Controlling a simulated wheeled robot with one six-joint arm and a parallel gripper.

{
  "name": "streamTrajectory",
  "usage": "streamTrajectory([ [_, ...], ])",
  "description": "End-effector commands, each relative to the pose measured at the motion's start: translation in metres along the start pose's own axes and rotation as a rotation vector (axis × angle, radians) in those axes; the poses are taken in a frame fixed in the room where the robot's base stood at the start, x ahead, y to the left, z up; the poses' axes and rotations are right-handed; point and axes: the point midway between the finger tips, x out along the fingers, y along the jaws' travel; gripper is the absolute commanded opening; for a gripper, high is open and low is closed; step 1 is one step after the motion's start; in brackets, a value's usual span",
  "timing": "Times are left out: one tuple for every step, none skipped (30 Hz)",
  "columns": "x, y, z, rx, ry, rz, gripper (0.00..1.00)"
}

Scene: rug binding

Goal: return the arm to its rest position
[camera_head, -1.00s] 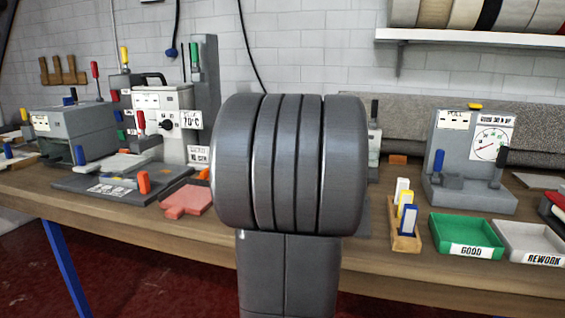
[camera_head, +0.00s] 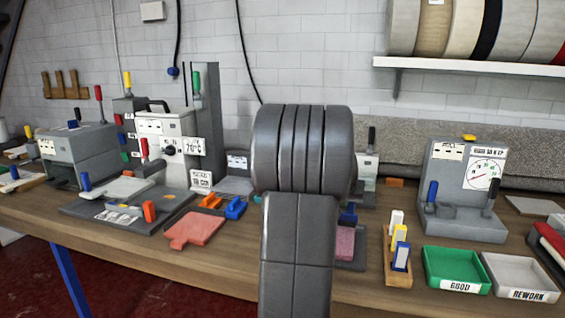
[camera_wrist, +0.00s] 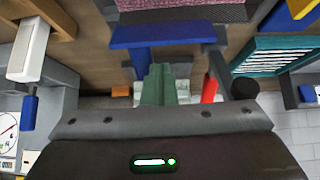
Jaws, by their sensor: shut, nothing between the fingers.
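My arm (camera_head: 298,200) stands folded in the middle of the head view, its grey rounded joint above a grey link. It hides part of the bench behind it, and my gripper is hidden in that view. In the wrist view my gripper (camera_wrist: 158,75) shows as narrow green-grey fingers held together, with nothing between them. A blue block (camera_wrist: 160,35) appears beyond the fingertips; whether they touch it I cannot tell.
The wooden bench (camera_head: 205,262) carries a press with levers (camera_head: 165,140), a pink pad (camera_head: 195,229), a wooden holder with coloured pieces (camera_head: 397,268), a green GOOD tray (camera_head: 430,280), a grey REWORK tray (camera_head: 490,263) and a gauge stand (camera_head: 455,170). A shelf (camera_head: 480,66) hangs upper right.

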Motion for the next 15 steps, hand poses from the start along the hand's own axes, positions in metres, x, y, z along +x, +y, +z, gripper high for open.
streamTrajectory([
  [0.0048,0.0009,0.0069,0.003,-0.041,0.003,0.00],
  [0.0055,0.0009,0.0064,0.003,-0.049,0.003,0.00],
  [0.0061,0.0009,0.0055,0.003,-0.058,0.002,0.00],
  [0.0065,0.0009,0.0047,0.002,-0.065,0.002,0.00],
  [0.0071,0.0008,0.0039,0.002,-0.071,0.002,0.00],
  [0.0081,0.0007,0.0030,0.002,-0.080,0.001,0.00],
  [0.0085,0.0006,0.0023,0.001,-0.087,0.001,0.00],
  [0.0089,0.0005,0.0016,0.001,-0.094,0.000,0.00],
  [0.0096,0.0004,0.0011,0.001,-0.104,-0.001,0.00],
  [0.0103,0.0004,0.0007,0.001,-0.111,-0.001,0.00],
  [0.0109,0.0003,0.0003,0.001,-0.119,-0.001,0.00],
  [0.0113,0.0002,-0.0006,0.001,-0.127,-0.002,0.00],
  [0.0118,0.0002,-0.0013,0.000,-0.134,-0.002,0.00],
  [0.0124,0.0001,-0.0019,0.000,-0.140,-0.003,0.00],
  [0.0132,-0.0001,-0.0025,0.000,-0.150,-0.004,0.00],
])
